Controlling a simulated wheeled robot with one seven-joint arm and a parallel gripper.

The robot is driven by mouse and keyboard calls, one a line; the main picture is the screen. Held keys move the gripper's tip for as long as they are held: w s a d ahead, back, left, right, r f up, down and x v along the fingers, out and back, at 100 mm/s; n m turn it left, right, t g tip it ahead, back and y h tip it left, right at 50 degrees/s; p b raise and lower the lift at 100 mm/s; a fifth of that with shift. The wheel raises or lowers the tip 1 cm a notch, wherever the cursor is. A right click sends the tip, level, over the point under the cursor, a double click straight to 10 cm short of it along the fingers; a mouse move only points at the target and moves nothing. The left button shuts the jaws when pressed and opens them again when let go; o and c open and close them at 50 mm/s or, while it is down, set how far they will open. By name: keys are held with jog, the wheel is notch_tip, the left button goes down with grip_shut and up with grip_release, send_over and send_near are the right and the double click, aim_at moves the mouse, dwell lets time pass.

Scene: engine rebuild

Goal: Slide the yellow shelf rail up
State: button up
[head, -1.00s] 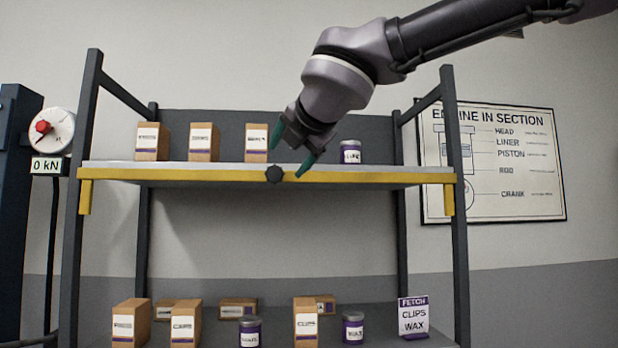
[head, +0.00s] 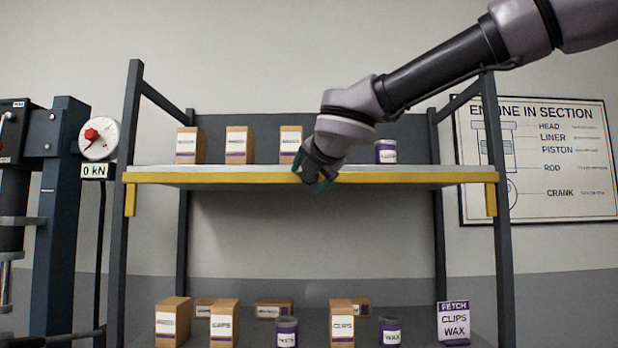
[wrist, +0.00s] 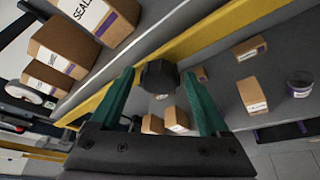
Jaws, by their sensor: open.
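The yellow shelf rail (head: 231,178) runs along the front edge of the upper shelf, with a short yellow leg hanging at each end. Its dark round knob (wrist: 159,77) shows in the wrist view between my gripper's two green fingers. In the head view my gripper (head: 309,183) is at the middle of the rail and hides the knob. My gripper is open, with a finger to either side of the knob in the wrist view (wrist: 160,100). I cannot tell whether either finger touches it.
Several boxes (head: 240,146) and a purple-labelled jar (head: 386,152) stand on the upper shelf (head: 440,168). More boxes, jars and a FETCH sign (head: 453,322) stand on the lower shelf. Dark uprights (head: 506,230) bound the rack. A press with a dial (head: 98,138) is at left.

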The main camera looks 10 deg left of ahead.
grip_shut()
dwell(1.4)
